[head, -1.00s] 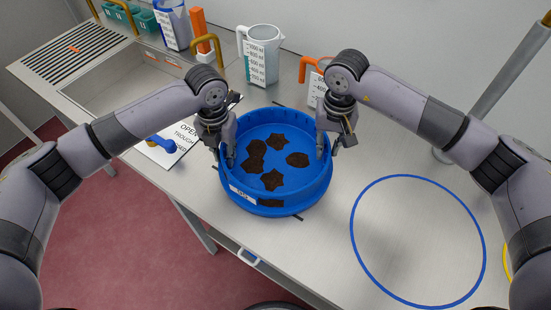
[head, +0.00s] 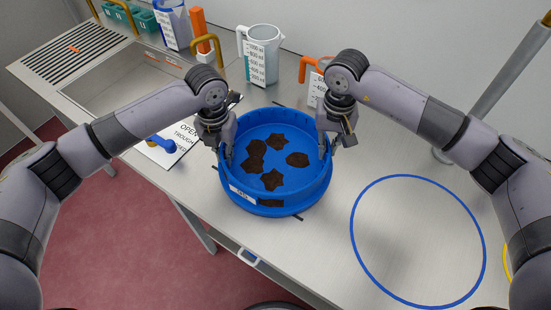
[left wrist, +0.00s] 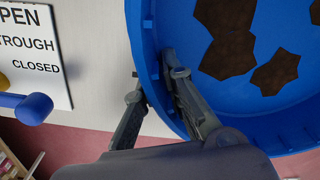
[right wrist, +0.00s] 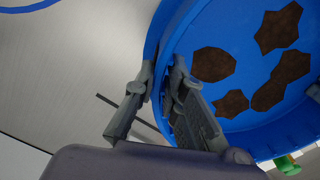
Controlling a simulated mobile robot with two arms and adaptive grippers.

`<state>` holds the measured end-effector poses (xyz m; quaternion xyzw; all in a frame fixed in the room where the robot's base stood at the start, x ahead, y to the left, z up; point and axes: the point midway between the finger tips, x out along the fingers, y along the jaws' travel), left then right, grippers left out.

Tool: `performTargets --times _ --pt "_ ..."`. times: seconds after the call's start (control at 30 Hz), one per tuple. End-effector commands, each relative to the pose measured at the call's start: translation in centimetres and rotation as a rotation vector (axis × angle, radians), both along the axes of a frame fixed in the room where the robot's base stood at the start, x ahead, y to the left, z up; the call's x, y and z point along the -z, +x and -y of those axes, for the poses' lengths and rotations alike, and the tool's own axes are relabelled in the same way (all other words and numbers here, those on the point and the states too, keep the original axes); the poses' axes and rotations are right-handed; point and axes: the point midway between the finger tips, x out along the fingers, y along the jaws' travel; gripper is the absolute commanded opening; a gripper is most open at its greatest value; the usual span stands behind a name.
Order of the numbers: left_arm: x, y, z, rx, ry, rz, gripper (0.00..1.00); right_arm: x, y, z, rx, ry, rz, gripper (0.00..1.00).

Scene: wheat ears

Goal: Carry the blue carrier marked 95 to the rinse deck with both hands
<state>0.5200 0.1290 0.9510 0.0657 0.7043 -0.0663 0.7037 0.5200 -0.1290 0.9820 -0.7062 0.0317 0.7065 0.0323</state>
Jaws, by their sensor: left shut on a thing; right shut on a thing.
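The blue carrier (head: 318,192) is a round, open tub in the middle of the steel bench, with dark brown patches inside and on its front wall. Its white label (head: 243,193) is too small to read. My left gripper (head: 229,157) is shut on the carrier's left wall, one finger inside and one outside, as the left wrist view (left wrist: 158,85) shows. My right gripper (head: 328,148) is shut on the opposite wall the same way, also seen in the right wrist view (right wrist: 160,85). The carrier looks level; I cannot tell whether it clears the bench.
A slotted deck (head: 72,52) lies at the far left, beside a sunken sink (head: 130,85). A measuring jug (head: 262,55) stands behind the carrier. A sign (head: 165,148) and blue-handled valve (head: 160,141) are left. A blue ring outline (head: 352,232) marks clear bench on the right.

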Motion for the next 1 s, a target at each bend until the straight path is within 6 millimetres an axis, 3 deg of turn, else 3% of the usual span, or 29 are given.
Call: performTargets --times 0.47,1.0 --pt "-0.9 0.1 -0.2 0.0 0.004 0.003 0.0 -0.9 0.0 0.1 -0.004 -0.002 0.001 0.0" --pt "-5.0 0.1 -0.2 -0.001 0.005 0.003 0.0 -5.0 0.0 0.1 -0.005 -0.004 0.0 0.0"
